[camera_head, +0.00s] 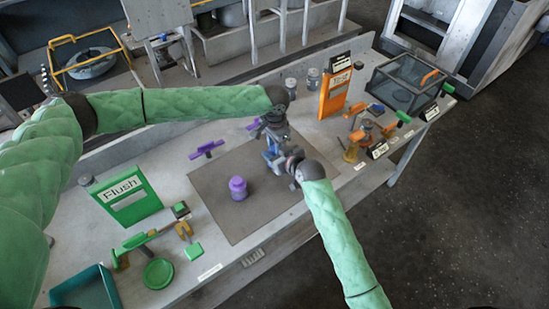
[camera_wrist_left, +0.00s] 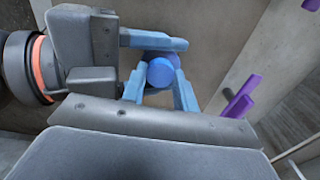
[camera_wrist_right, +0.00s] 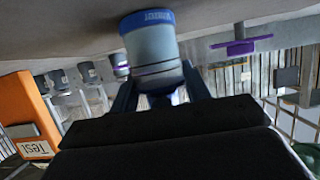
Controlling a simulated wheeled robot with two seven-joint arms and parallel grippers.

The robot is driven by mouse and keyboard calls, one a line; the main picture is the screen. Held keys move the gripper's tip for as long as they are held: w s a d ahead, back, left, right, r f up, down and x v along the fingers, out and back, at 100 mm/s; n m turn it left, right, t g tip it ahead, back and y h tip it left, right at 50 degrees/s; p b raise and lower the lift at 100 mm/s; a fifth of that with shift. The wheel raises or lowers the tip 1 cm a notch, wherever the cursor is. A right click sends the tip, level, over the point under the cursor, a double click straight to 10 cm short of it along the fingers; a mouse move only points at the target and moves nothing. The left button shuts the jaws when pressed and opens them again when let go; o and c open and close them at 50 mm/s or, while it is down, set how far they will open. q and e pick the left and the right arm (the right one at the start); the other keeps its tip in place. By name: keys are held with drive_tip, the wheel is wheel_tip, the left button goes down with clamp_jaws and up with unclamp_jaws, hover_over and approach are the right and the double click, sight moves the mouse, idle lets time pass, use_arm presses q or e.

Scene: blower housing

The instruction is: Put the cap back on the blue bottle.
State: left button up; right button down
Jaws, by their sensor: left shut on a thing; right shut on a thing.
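The pale blue-grey bottle (camera_wrist_right: 152,58) is between the fingers of my right gripper (camera_wrist_right: 160,88), which is shut on it. A darker blue band with lettering is at the bottle's end at the top of the right wrist view. A round blue cap (camera_wrist_left: 160,73) is between the fingers of my left gripper (camera_wrist_left: 158,88), which is shut on it. In the head view my left gripper (camera_head: 271,142) and right gripper (camera_head: 277,161) are close together above the mat. They hide most of the bottle and cap. I cannot tell whether cap and bottle touch.
A purple jar (camera_head: 238,189) stands on the grey mat (camera_head: 225,218), left of my grippers. A purple fixture (camera_head: 207,149) is behind it. A green Flush panel (camera_head: 127,196) stands left, an orange panel (camera_head: 337,92) at the back right. The mat's front is clear.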

use_arm(q)
drive_tip(key=m, duration=0.6)
drive_tip(key=o, duration=1.1)
drive_tip(key=shift+r, duration=2.25)
drive_tip(key=o, duration=0.5)
drive_tip(key=shift+o, duration=0.2)
drive_tip(key=shift+s, duration=0.15)
drive_tip(key=shift+c, duration=0.2)
use_arm(e)
drive_tip(key=shift+w+d, duration=0.1)
